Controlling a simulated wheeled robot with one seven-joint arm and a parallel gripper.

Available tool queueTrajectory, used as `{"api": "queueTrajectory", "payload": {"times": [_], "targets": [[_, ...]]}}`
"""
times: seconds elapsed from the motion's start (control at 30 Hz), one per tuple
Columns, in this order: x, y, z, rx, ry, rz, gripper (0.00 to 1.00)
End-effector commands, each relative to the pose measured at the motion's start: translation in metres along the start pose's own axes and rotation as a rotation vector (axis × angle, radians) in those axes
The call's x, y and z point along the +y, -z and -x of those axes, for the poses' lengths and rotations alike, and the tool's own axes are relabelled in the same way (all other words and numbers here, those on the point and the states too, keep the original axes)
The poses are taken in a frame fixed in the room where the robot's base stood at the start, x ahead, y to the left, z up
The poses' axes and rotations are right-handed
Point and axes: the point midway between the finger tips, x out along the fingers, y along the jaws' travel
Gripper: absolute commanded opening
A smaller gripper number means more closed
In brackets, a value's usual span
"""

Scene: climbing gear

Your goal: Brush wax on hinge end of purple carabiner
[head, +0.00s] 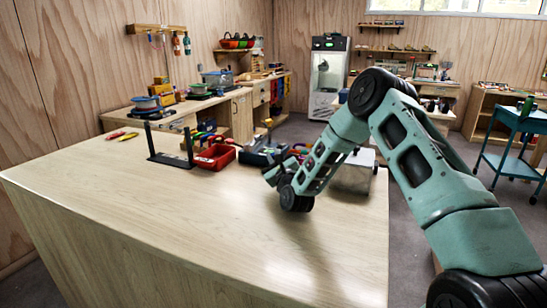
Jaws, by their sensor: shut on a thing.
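My arm reaches over the wooden bench from the right, and my gripper (270,172) is low above the bench, right of the red tray. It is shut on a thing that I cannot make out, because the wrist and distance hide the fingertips. A black stand (172,158) with an upright at each end stands left of the red tray (215,158). Small coloured pieces show in and above the tray. I cannot single out the purple carabiner, its hinge end, the wax or a brush among them.
A dark box (260,153) with a yellow-topped item (268,123) above it is behind my gripper. A grey block (353,174) stands behind my forearm. Red and yellow pieces (122,135) lie at the far left. The front of the bench (150,215) is clear.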

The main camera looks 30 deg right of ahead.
Motion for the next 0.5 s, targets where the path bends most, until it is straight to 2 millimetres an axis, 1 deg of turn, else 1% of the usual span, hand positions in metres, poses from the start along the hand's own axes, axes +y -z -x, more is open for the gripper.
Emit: {"api": "queueTrajectory", "payload": {"times": [0.03, 0.1, 0.5], "targets": [[-0.004, -0.006, -0.002, -0.002, 0.002, 0.0, 0.0], [-0.007, -0.011, -0.003, -0.003, 0.002, 0.0, 0.0], [-0.023, -0.037, -0.01, -0.006, 0.003, -0.001, 0.0]]}}
